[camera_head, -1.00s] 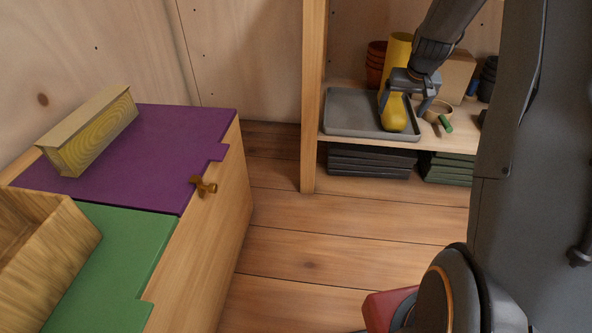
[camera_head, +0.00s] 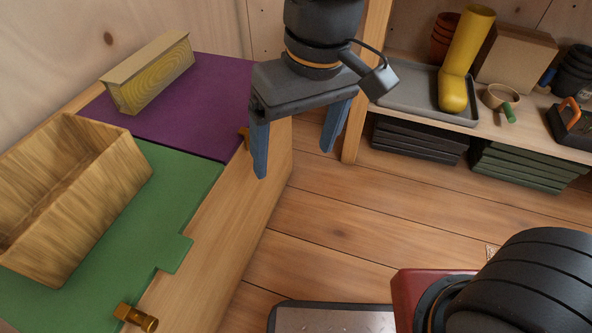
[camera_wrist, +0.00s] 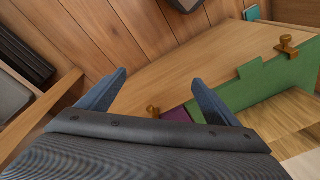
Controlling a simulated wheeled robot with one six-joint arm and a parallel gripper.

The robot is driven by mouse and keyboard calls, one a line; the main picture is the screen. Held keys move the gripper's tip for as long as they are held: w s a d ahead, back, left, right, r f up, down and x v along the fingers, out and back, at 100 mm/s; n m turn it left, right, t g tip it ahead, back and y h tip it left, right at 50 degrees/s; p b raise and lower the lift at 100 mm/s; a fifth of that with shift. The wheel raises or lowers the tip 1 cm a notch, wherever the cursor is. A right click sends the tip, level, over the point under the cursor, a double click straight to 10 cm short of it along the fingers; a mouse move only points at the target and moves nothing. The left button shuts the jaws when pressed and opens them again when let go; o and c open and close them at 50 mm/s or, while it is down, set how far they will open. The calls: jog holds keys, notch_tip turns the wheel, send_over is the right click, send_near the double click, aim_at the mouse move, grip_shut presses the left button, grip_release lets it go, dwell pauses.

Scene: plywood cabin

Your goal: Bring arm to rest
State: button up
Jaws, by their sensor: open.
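My gripper (camera_head: 300,145) is open and empty, with its two blue fingers hanging apart and pointing down. In the head view it is in the air near the right edge of the wooden chest, in front of the purple panel (camera_head: 185,115). In the wrist view the gripper (camera_wrist: 152,95) has nothing between its fingers. A yellow boot (camera_head: 462,65) stands upright on the grey tray (camera_head: 405,95) on the shelf, well apart from my gripper.
An open wooden box (camera_head: 120,190) stands on the green panel (camera_head: 150,250). A yellow-sided block (camera_head: 155,80) rests on the purple one. Brass latches, one at the front (camera_head: 135,318), stick out from the chest. The plank floor (camera_head: 340,235) between chest and shelf is mostly clear.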

jog(key=shift+n, duration=0.6)
jog(key=s, duration=0.6)
jog(key=shift+d+f, duration=0.1)
jog(key=shift+d, duration=0.05)
jog(key=shift+m, duration=0.6)
jog(key=shift+d+r+p, duration=0.15)
jog(key=shift+r+p, duration=1.95)
jog(key=shift+r, duration=0.1)
jog(key=shift+r, duration=0.1)
jog(key=d+r+m+p, duration=0.2)
jog(key=d+r+p, duration=0.5)
jog(key=p, duration=0.5)
jog(key=d+r+m+h+p, duration=0.1)
jog(key=d+r+m+p, duration=0.1)
jog(key=d+r+p, duration=0.5)
jog(key=d+r+m+p, duration=0.2)
jog(key=d+r+p, duration=0.4)
jog(key=r+p, duration=0.9)
jog(key=shift+d+m+h+p, duration=0.3)
jog(key=shift+d+m+p, duration=0.1)
jog(key=shift+p, duration=1.7)
